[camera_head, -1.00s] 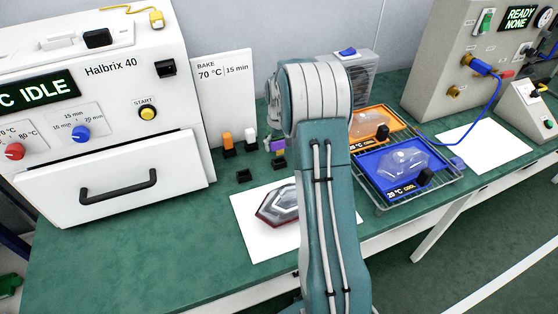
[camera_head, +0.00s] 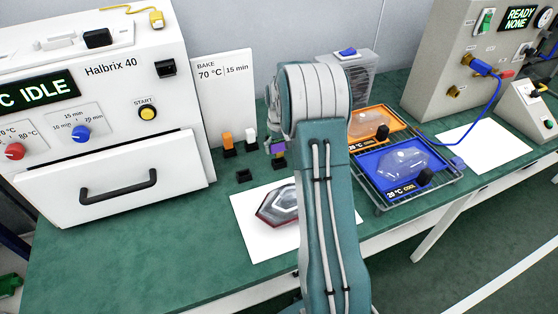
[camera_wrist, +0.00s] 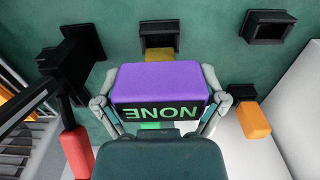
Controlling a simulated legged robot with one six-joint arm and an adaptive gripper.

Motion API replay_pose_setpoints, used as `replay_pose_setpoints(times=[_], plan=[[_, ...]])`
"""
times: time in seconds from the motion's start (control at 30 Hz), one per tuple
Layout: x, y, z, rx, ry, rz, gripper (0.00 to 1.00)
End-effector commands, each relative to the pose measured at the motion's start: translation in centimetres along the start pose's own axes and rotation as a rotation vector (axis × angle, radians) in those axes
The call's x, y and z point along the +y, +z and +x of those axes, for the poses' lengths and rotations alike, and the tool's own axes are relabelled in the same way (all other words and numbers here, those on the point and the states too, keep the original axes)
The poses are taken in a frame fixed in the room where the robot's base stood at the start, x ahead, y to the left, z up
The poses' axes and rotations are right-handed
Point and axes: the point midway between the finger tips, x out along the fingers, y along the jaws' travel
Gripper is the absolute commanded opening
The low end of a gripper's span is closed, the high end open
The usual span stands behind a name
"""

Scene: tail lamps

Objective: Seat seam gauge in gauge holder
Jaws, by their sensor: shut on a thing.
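The seam gauge, a purple block (camera_wrist: 160,82) with a dark face reading NONE in green, is held between the two fingers of my gripper (camera_wrist: 160,92) in the wrist view. In the head view the gauge (camera_head: 278,147) shows as a small purple patch beside my arm, just above a black holder (camera_head: 279,162). That black holder (camera_wrist: 160,28) shows beyond the gauge's top edge in the wrist view, with a yellowish part between them. The gauge's underside is hidden, so I cannot tell whether it touches the holder. My arm hides most of my gripper in the head view.
An empty black holder (camera_head: 245,175) stands front left. An orange piece (camera_head: 228,138) and a white piece (camera_head: 250,136) stand in holders nearby. A black part with a red end (camera_wrist: 76,150) is close on the wrist view's left. A lamp (camera_head: 278,206) lies on white paper.

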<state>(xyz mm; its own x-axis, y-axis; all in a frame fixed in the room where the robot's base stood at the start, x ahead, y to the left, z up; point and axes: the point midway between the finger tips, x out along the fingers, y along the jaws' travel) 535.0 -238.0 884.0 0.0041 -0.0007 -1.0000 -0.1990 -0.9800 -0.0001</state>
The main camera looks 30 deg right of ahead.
Motion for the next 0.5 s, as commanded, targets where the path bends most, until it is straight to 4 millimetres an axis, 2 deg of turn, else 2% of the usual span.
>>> replay_pose_setpoints(times=[0.5], plan=[[0.0,0.0,1.6,0.0,0.0,0.0,0.33]])
